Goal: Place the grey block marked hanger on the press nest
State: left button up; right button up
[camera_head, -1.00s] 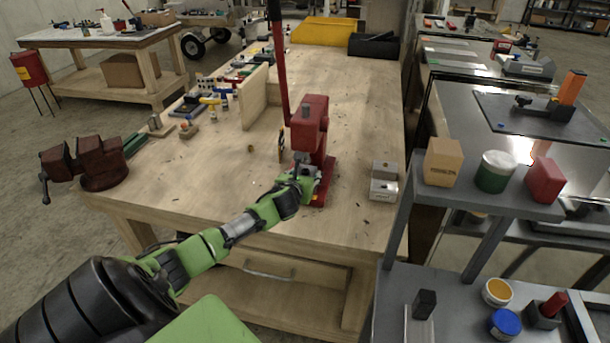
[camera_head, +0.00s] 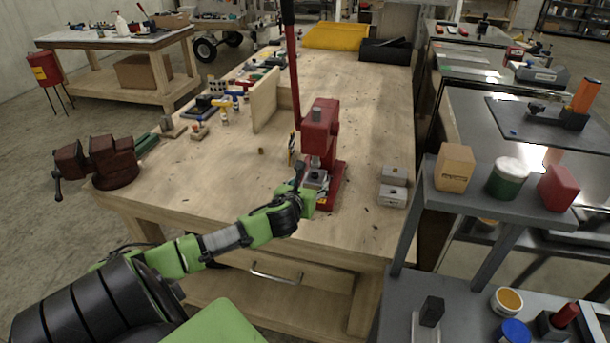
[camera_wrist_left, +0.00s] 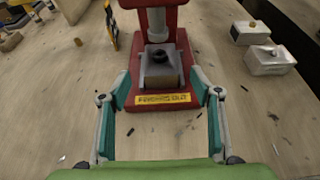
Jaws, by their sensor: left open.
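The red press (camera_head: 322,135) stands near the front edge of the wooden bench. A grey block (camera_wrist_left: 160,68) with a dark round top sits on the press base under the ram; it also shows in the head view (camera_head: 315,176). I cannot read a hanger marking on it, nor tell it surely from the nest, whose surface is hidden. My left gripper (camera_wrist_left: 160,80) is open, its fingers spread either side of the block's front, with a visible gap. In the head view the left gripper (camera_head: 312,192) is low at the press front. My right gripper is out of view.
Two more grey blocks (camera_head: 393,184) lie on the bench right of the press. A dark red vise (camera_head: 112,160) is at the left corner. The front bench top is mostly clear.

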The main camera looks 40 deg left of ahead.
pick_arm(q)
jog(key=shift+v, duration=2)
